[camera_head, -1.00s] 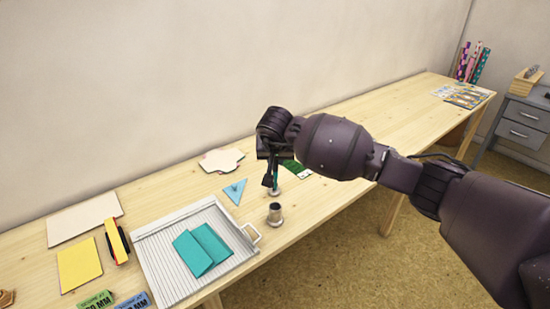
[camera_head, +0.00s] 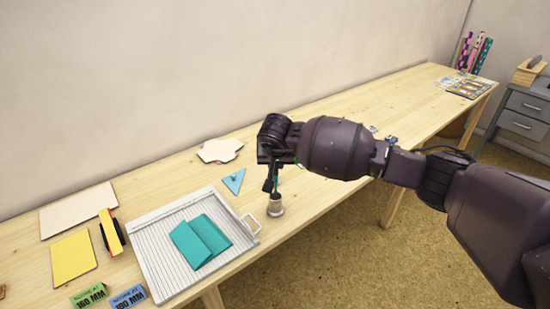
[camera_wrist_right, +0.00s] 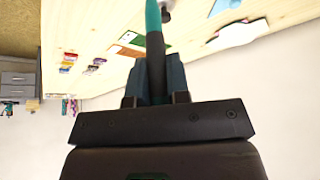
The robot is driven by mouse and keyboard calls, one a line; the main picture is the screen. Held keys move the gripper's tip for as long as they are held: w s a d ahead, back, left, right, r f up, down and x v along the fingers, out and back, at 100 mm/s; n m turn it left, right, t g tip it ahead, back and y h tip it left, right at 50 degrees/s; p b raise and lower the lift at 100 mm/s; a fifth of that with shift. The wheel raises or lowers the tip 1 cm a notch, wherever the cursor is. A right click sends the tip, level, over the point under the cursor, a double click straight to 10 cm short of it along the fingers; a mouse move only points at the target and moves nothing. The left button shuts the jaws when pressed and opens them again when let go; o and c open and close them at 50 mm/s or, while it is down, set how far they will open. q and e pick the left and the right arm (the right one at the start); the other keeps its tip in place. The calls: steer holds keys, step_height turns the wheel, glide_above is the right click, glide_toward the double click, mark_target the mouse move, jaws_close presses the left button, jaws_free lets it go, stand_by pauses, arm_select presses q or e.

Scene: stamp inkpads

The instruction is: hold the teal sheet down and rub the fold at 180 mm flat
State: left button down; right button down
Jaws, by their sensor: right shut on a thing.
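The teal sheet (camera_head: 190,245) lies on the white grooved board (camera_head: 152,262), with one flap folded over along a crease. My right gripper (camera_head: 271,175) is right of the board in the head view. It is shut on a slim tool with a dark and teal handle (camera_wrist_right: 153,28), which points down. The tool's lower end is at the mouth of a small metal cup (camera_head: 275,207); I cannot tell whether it is inside. My left gripper is not in view.
A yellow sheet (camera_head: 72,256), a yellow-black tool (camera_head: 111,232) and a blue triangle (camera_head: 234,181) lie around the board.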

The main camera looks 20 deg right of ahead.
mark_target(275, 175)
steer(key=shift+f+b, duration=0.9)
steer(key=shift+f, duration=1.7)
steer(key=c, duration=1)
jaws_free()
steer(key=shift+r, duration=0.2)
steer(key=p+v, duration=0.1)
steer(key=v, duration=0.8)
steer(key=shift+a, duration=0.1)
steer(key=shift+s+a+r, duration=0.1)
steer(key=shift+s+r, duration=0.35)
steer(key=shift+r, duration=0.1)
